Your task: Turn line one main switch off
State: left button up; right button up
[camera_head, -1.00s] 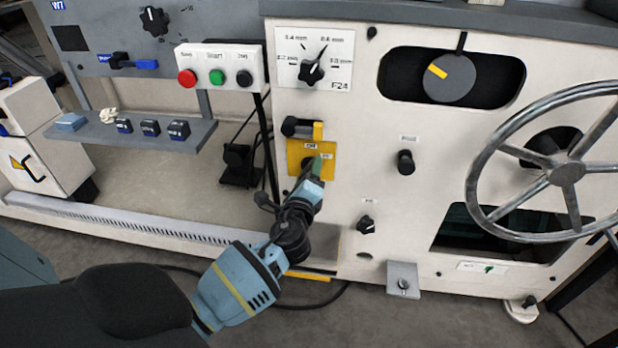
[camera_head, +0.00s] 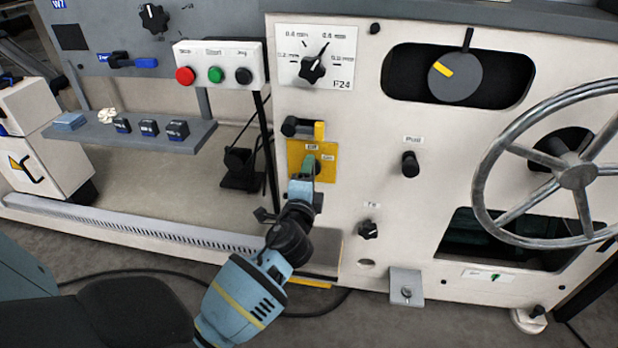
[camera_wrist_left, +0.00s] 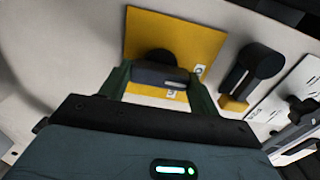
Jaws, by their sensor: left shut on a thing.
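The line one main switch is a dark handle (camera_wrist_left: 160,75) on a yellow plate (camera_head: 327,172) on the pale machine front. The plate bears small labels at its top and right, too small to read surely. My left gripper (camera_head: 309,166) is at the plate, its green fingers pointing up in the head view and covering most of the handle. In the left wrist view my left gripper (camera_wrist_left: 160,88) has one finger on each side of the handle and is shut on it. The yellow plate (camera_wrist_left: 180,38) shows behind. My right gripper is not in view.
Just above the plate is a black knob with a yellow tab (camera_head: 300,128). A pointer dial (camera_head: 313,68) and a button box (camera_head: 217,75) sit higher. A black knob (camera_head: 410,164) and a large handwheel (camera_head: 577,175) are to the right. A shelf (camera_head: 190,140) is left.

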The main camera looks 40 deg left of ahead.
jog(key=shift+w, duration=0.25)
pick_arm(q)
jog(key=o, duration=1)
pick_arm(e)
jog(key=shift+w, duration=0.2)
pick_arm(q)
jog(key=shift+s, duration=0.1)
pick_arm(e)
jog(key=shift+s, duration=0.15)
pick_arm(q)
jog(key=p+v, duration=0.1)
jog(key=v, duration=0.6)
jog(key=shift+s+d, duration=0.2)
jog(key=shift+s, duration=0.1)
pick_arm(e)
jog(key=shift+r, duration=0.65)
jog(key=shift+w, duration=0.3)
